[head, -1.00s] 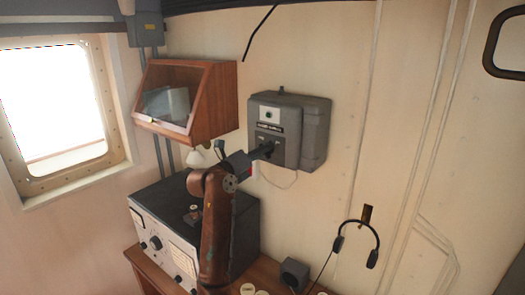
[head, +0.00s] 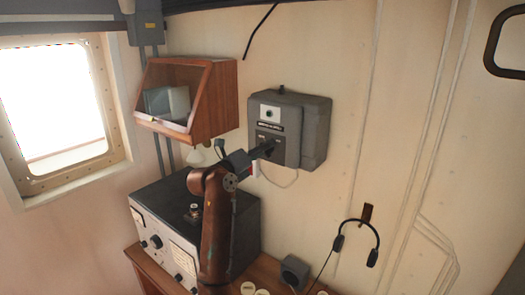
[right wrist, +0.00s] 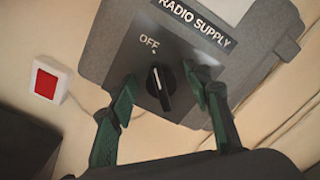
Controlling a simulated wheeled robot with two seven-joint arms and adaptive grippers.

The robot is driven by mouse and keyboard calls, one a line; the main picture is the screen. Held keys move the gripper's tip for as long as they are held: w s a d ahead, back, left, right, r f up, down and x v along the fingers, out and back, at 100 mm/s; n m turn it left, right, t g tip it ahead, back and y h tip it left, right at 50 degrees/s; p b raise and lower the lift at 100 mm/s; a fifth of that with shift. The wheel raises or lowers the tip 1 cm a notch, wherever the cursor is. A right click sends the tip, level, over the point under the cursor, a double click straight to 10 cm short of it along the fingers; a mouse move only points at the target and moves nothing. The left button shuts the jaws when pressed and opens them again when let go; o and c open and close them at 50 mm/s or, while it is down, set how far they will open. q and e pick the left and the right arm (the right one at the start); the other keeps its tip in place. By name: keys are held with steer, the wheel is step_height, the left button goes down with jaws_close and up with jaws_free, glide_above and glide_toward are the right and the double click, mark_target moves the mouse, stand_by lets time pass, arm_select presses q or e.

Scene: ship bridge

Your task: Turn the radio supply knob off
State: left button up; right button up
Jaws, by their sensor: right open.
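The radio supply box (head: 310,118) is a grey unit on the wall, with a lit green-white indicator on its front. Its black knob (right wrist: 158,90) shows in the right wrist view below the words RADIO SUPPLY. The knob's white pointer line points up toward the OFF label (right wrist: 149,42). My right gripper (right wrist: 163,88) is open, with one green-padded finger on each side of the knob and gaps showing between pads and knob. In the head view my right gripper (head: 264,149) is at the box's lower front and hides the knob. My left gripper is not in view.
A grey radio set (head: 165,245) stands on the wooden desk (head: 262,270) below. A wooden glass-fronted cabinet (head: 215,100) hangs left of the box. A headset (head: 372,255) hangs on the wall at right. A red-centred white switch (right wrist: 46,80) is left of the box.

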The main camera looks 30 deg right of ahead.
steer(key=v, duration=1.2)
